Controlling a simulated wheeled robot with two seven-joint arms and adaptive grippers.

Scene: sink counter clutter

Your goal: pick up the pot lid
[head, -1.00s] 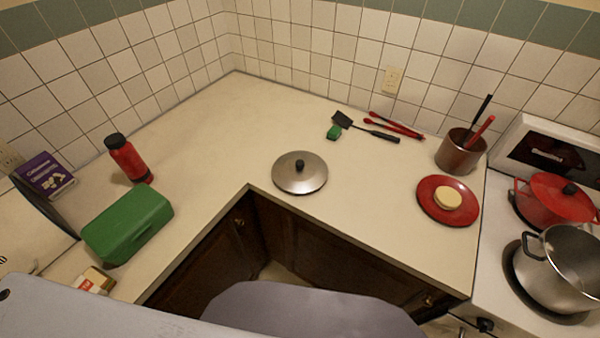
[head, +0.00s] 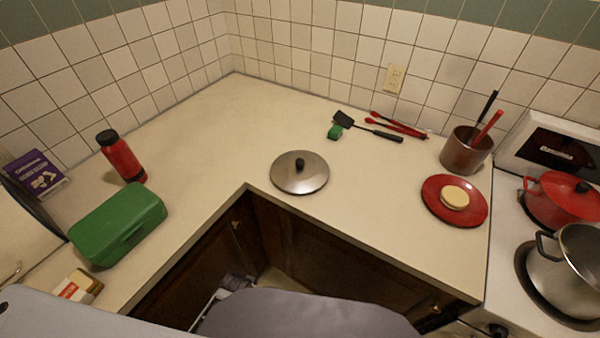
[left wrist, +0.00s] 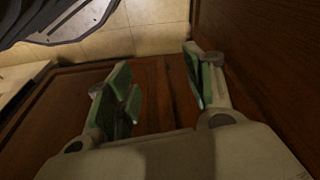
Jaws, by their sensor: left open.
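The pot lid (head: 299,174) is a round silver metal lid with a black knob. It lies flat on the counter near the inner corner edge in the head view, with nothing touching it. My left gripper (left wrist: 158,88) shows in the left wrist view, with its green-padded fingers apart and nothing between them. It is below the counter, close to brown wooden cabinet fronts. The lid is not in the left wrist view. My right gripper is in neither view.
A green box (head: 118,224) and red bottle (head: 121,156) stand left of the lid. A red plate (head: 436,204), utensil pot (head: 466,150), black spatula (head: 367,126) and red tongs (head: 397,126) lie right. The counter (head: 235,135) around the lid is clear.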

